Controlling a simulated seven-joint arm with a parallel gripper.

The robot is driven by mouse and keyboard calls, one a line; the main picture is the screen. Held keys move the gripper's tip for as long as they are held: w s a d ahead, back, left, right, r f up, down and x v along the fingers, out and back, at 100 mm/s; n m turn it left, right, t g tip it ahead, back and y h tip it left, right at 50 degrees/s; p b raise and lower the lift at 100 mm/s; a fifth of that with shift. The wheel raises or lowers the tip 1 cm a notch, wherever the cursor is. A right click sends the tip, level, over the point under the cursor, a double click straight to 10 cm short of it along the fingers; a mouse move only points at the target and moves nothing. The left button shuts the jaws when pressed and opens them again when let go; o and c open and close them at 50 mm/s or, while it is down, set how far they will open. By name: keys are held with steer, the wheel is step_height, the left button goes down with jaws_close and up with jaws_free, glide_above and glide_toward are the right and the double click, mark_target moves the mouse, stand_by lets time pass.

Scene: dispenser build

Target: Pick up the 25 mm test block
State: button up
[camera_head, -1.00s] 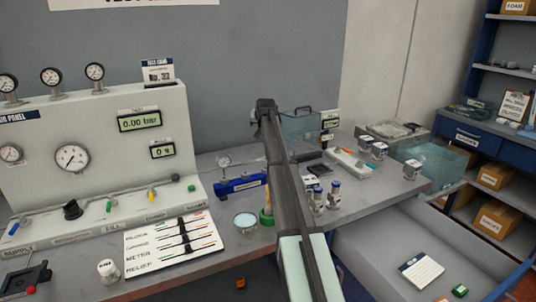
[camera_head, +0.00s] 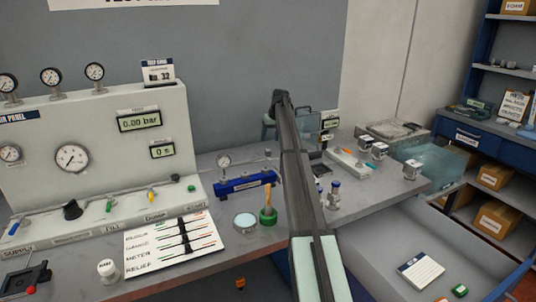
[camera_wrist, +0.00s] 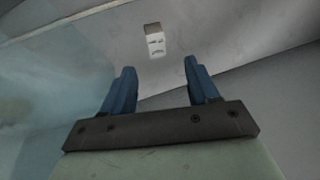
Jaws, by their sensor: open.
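In the wrist view, a small pale block (camera_wrist: 155,40) with dark marks on its face lies beyond my fingertips, roughly between them in the picture. It looks like the test block, but its marks cannot be read as a size. My gripper (camera_wrist: 160,65) is open with two blue fingers apart and nothing between them. The block is clear of both fingers. I cannot match the block to one thing in the head view.
Several small labelled pieces (camera_head: 379,150) stand at the bench's right. An open drawer (camera_head: 385,235) is at right.

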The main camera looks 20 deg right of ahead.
mark_target(268, 149)
steer(key=shift+f, duration=1.3)
steer(key=x, duration=0.4)
steer(key=shift+s+f, duration=0.1)
steer(key=shift+f, duration=0.05)
jaws_close()
